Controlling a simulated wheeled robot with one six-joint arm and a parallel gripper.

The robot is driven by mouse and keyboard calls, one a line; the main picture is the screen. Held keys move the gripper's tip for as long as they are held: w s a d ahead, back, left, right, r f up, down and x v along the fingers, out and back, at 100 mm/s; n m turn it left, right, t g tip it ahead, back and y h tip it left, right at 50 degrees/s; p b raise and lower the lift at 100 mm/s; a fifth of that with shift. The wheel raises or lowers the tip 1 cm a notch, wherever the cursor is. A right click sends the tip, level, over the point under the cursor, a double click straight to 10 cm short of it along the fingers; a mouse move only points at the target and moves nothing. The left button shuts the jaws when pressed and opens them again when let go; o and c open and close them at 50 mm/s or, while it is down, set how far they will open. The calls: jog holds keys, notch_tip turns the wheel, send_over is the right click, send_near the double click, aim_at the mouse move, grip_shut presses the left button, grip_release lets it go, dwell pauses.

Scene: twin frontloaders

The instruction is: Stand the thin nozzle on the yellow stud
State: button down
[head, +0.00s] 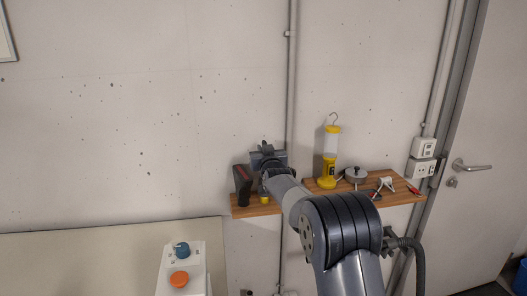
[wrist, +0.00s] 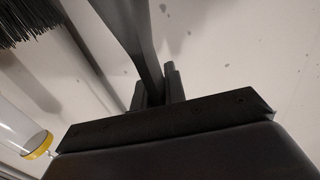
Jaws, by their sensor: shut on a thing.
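My gripper (head: 266,168) is above the left part of the wooden shelf, seen from behind and partly hidden by my arm. In the wrist view, my gripper (wrist: 154,88) is shut on a long, dark grey, flat piece, which I take as the thin nozzle (wrist: 138,40). The nozzle reaches up and out of the frame, so its far end is hidden. A small yellow piece, which looks like the yellow stud (head: 264,199), shows on the shelf below my gripper. I cannot tell the gap between nozzle and stud.
A dark upright block (head: 242,186) stands just left of my gripper on the shelf (head: 254,211). Black bristles (wrist: 28,20) show in the wrist view.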

jog(key=shift+f+b, duration=1.5)
jog(key=shift+b, duration=0.85)
dwell(1.2)
jog(key=c, duration=1.4)
grip_release()
jog(key=shift+s, duration=0.1)
jog(key=s+b, duration=0.1)
jog(key=s, duration=0.2)
jog(key=s+d+b, duration=0.1)
jog(key=s, duration=0.3)
jog(key=s+d+b, duration=0.1)
jog(key=s, duration=0.2)
jog(key=shift+s, duration=0.2)
jog(key=shift+w, duration=0.1)
jog(key=w+p, duration=0.1)
jog(key=w, duration=0.2)
jog(key=w+a+p, duration=0.1)
jog(key=w, duration=0.3)
jog(key=w+a+p, duration=0.1)
jog(key=w, duration=0.2)
jog(key=shift+w, duration=0.25)
